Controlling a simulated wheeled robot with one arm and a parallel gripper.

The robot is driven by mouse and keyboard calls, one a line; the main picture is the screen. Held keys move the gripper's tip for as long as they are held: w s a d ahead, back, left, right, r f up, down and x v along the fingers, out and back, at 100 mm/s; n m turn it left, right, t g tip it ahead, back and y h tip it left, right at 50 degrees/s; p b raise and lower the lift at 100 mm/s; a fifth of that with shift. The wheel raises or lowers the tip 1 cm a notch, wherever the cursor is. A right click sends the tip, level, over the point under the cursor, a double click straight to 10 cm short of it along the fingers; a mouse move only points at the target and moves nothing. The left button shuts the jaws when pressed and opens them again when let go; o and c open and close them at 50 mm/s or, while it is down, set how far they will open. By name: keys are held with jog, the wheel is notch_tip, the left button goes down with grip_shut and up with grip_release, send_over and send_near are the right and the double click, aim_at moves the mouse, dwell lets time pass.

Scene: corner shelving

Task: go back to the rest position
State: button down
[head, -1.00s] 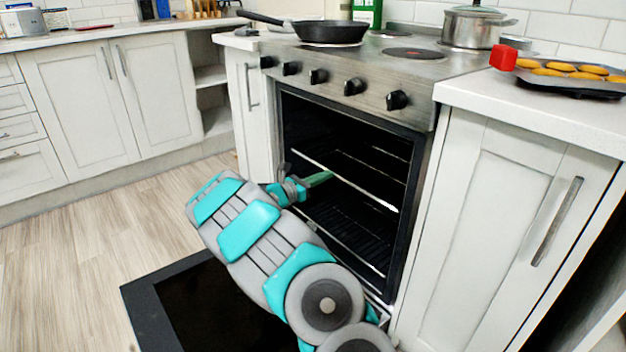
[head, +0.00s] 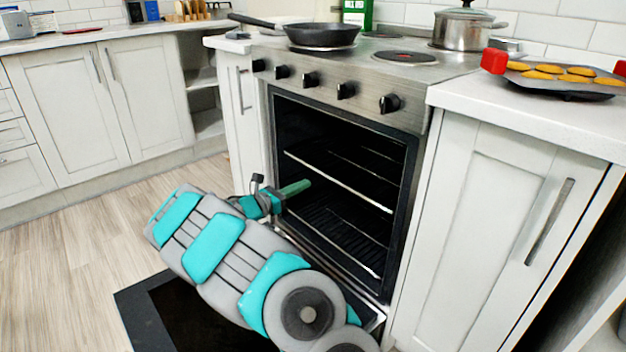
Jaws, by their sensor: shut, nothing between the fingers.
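My gripper (head: 296,188) is at the open front of the oven (head: 340,180), near its left side. Its green fingers point right toward the racks and look shut, with nothing held. I cannot tell whether the fingertips are inside the opening. My grey and turquoise arm reaches from the lower right over the lowered oven door (head: 140,318), hiding much of it.
The oven racks (head: 345,185) look empty. A black frying pan (head: 322,34) and a steel pot (head: 462,28) stand on the stove. A tray of yellow food (head: 560,84) with red grips lies on the right counter (head: 525,118). Wooden floor (head: 60,270) is clear at left.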

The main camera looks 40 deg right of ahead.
jog(key=a, duration=0.7)
jog(key=shift+a, duration=0.4)
jog(key=s+r+m+g+y, duration=0.25)
jog(key=s+r+m, duration=0.2)
jog(key=s, duration=0.45)
jog(key=s+r+m+g+y, duration=0.25)
jog(key=s+m, duration=0.25)
jog(key=s, duration=0.3)
jog(key=s+a+m+y+p, duration=0.1)
jog(key=s+a+m+y, duration=0.35)
jog(key=s, duration=0.65)
jog(key=s+a+f+m+t+y, duration=0.1)
jog(key=s+a+f+m+y, duration=0.1)
jog(key=s+a+y, duration=0.2)
jog(key=s+a+f+m+t+y, duration=0.1)
jog(key=s+a+y, duration=0.3)
jog(key=s+a, duration=0.5)
jog(key=a+f+m, duration=0.1)
jog(key=a, duration=0.8)
jog(key=shift+s+a+t+p, duration=0.3)
jog(key=shift+s+a+p, duration=0.1)
